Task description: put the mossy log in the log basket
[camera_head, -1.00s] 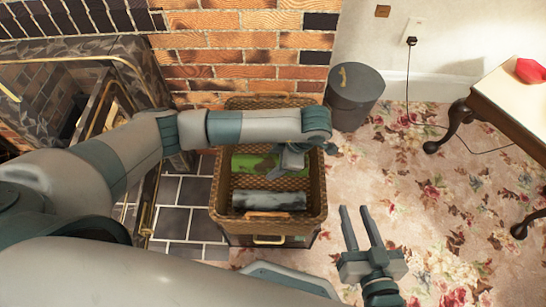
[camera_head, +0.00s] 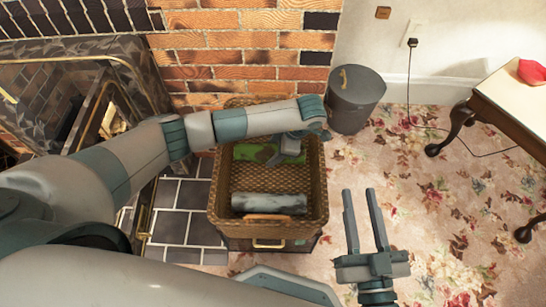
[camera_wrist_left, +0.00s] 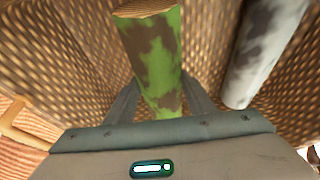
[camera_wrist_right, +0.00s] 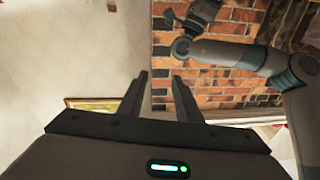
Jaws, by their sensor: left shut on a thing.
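The mossy log (camera_head: 253,153), green with brown patches, is inside the wicker log basket (camera_head: 316,205), near its back wall. My left gripper (camera_head: 288,153) reaches over the basket and is shut on the mossy log near its right end. In the left wrist view, the mossy log (camera_wrist_left: 152,50) runs out between the two fingers (camera_wrist_left: 160,92). I cannot tell whether it touches the basket floor. My right gripper (camera_head: 363,222) is open and empty, above the carpet to the right of the basket. The right wrist view shows its fingers (camera_wrist_right: 160,95) apart.
A grey log (camera_head: 269,203) lies in the front of the basket and also shows in the left wrist view (camera_wrist_left: 262,45). A dark lidded bucket (camera_head: 354,98) stands behind right. The brick wall (camera_head: 235,50) is close behind the basket. A wooden table (camera_head: 515,100) stands right; carpet between is clear.

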